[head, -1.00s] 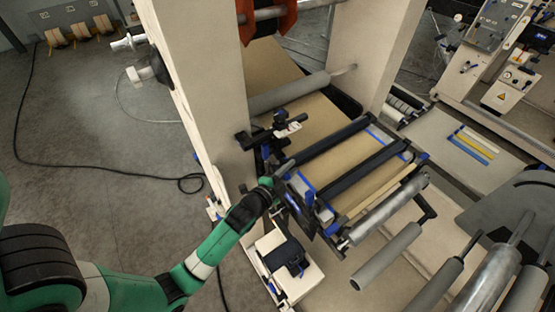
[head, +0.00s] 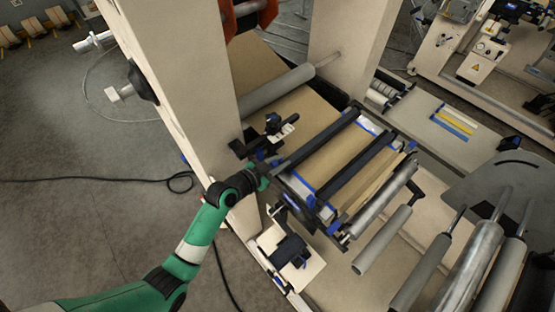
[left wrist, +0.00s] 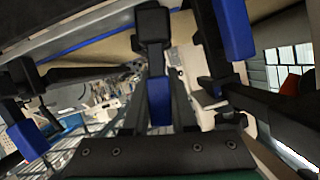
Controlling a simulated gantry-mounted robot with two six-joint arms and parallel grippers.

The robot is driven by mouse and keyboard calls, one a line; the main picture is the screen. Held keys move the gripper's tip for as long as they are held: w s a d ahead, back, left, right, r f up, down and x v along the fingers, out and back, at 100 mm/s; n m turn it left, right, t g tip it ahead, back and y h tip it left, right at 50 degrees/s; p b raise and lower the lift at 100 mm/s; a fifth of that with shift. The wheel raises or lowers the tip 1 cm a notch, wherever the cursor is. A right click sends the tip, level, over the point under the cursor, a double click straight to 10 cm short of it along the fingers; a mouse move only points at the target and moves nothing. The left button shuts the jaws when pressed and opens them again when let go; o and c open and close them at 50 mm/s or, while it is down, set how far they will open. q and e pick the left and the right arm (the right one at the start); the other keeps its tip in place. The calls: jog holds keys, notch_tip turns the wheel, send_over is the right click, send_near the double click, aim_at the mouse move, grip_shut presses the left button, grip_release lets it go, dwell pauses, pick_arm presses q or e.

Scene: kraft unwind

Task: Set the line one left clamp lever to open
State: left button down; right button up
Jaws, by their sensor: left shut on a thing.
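The splice table (head: 328,163) carries two black clamp bars, a far one (head: 318,143) and a near one (head: 352,168), with blue-tipped parts at their ends. My left gripper (head: 265,170) is at the left end of the far bar, shut on a clamp lever that it mostly hides in the head view. In the left wrist view, a black lever with a blue grip (left wrist: 160,100) stands between the dark fingers. Other blue-tipped levers show at the right (left wrist: 234,28) and lower left (left wrist: 22,140). The held lever's exact angle is hard to tell. My right gripper is not in view.
A beige machine post (head: 180,90) stands just behind and left of my left gripper. A small plate with a black and blue device (head: 290,250) lies below it. Grey rollers (head: 382,240) are at the right. Cables lie on the open floor at the left.

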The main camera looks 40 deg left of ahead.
pick_arm(q)
jog(key=shift+a+n, duration=0.15)
jog(key=shift+n, duration=0.15)
dwell(0.4)
jog(key=c, duration=1)
grip_release()
jog(key=shift+r, duration=0.1)
jog(key=p+v, duration=0.1)
jog(key=v, duration=1)
jog(key=shift+s, duration=0.25)
jog(key=shift+a+r, duration=0.1)
